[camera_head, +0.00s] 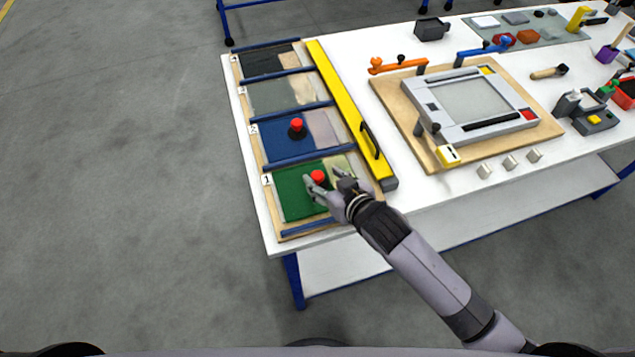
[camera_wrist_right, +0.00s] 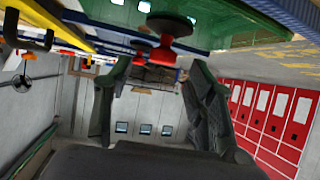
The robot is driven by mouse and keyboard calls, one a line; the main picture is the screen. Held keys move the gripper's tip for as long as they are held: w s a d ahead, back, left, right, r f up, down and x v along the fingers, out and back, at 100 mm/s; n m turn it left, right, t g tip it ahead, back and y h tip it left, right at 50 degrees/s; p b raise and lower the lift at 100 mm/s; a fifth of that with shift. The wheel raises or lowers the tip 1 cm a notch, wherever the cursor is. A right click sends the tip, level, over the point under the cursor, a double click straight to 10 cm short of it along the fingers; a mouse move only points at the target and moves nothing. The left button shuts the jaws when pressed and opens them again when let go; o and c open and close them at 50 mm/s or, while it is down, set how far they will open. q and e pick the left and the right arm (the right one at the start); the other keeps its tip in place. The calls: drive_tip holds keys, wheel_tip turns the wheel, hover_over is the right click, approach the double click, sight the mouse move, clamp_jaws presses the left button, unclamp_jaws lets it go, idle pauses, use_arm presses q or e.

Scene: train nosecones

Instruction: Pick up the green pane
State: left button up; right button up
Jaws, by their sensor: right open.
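The green pane (camera_head: 290,197) lies in the slot marked 1 at the near end of the rack on the table. A red knob (camera_head: 318,176) on a dark base stands on it. My right gripper (camera_head: 322,188) is over the pane, close to the knob, with its fingers apart. In the right wrist view, the green pane (camera_wrist_right: 235,22) is at the top and the red knob (camera_wrist_right: 168,27) hangs beyond the open fingers (camera_wrist_right: 152,85). Nothing is between the fingertips there. My left gripper is in neither view.
A blue pane (camera_head: 278,146) with another red knob (camera_head: 297,126) lies in slot 2, behind a blue divider (camera_head: 297,163). A yellow bar with a black handle (camera_head: 350,110) runs along the rack's right side. A wooden board (camera_head: 545,128) with a grey frame lies further right.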

sight(320, 180)
drive_tip(key=shift+s+f+p+x, duration=0.15)
drive_tip(key=shift+p+x, duration=0.1)
drive_tip(key=shift+x, duration=0.9)
drive_tip(key=shift+s+f+p+x, duration=0.15)
drive_tip(key=shift+p+x, duration=0.1)
drive_tip(key=shift+x, duration=0.9)
drive_tip(key=shift+w, duration=0.1)
drive_tip(key=shift+d+f, duration=0.1)
drive_tip(key=shift+f, duration=0.05)
clamp_jaws()
